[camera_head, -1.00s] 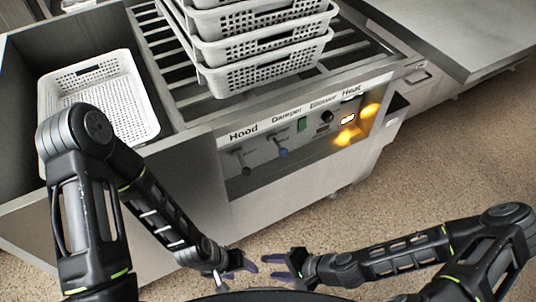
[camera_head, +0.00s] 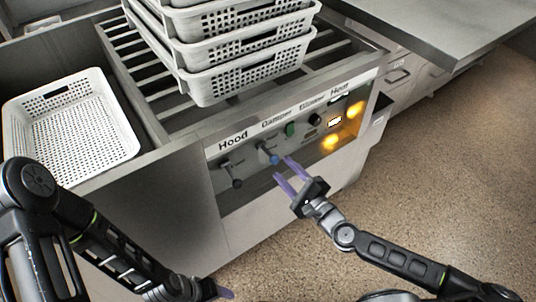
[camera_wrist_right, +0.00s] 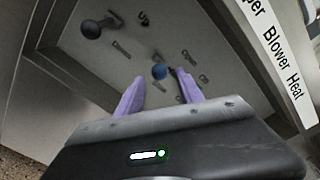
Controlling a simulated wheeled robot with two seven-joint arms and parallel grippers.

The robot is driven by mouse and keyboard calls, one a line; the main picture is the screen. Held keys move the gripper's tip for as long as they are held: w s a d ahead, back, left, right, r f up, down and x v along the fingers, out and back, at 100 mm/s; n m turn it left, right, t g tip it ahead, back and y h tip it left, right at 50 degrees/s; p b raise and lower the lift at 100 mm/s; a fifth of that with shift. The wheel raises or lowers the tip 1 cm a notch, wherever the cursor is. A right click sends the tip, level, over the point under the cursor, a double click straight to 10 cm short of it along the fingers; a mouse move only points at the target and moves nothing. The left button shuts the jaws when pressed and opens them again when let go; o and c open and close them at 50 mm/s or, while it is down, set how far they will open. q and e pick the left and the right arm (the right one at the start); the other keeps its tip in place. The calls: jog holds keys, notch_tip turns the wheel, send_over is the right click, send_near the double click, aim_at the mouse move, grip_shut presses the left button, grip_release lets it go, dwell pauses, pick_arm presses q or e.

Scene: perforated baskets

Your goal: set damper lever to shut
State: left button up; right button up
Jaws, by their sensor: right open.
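The damper lever, with a blue knob (camera_head: 274,158), sits on the front panel under the "Damper" label. In the right wrist view its blue knob (camera_wrist_right: 159,72) shows just beyond and between the purple fingertips. My right gripper (camera_head: 284,168) is open in front of the panel, close to the knob; I cannot tell whether it touches. The right fingers also show in the wrist view (camera_wrist_right: 160,82), spread apart. My left gripper (camera_head: 222,292) is low at the bottom edge, partly cut off, its jaw state unclear.
A dark hood lever (camera_head: 234,178) is left of the damper lever; it also shows in the right wrist view (camera_wrist_right: 97,27). A green switch (camera_head: 291,129), a black knob (camera_head: 316,119) and glowing lights are at right. Stacked white baskets (camera_head: 240,75) stand above; another basket (camera_head: 70,150) is at left.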

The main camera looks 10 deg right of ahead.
aim_at(270, 153)
jog(key=shift+w, duration=0.1)
jog(key=p+x, duration=0.1)
jog(key=x, duration=0.6)
jog(key=shift+w+a+p, duration=0.1)
jog(key=shift+w+p, duration=0.2)
grip_shut()
dwell(1.2)
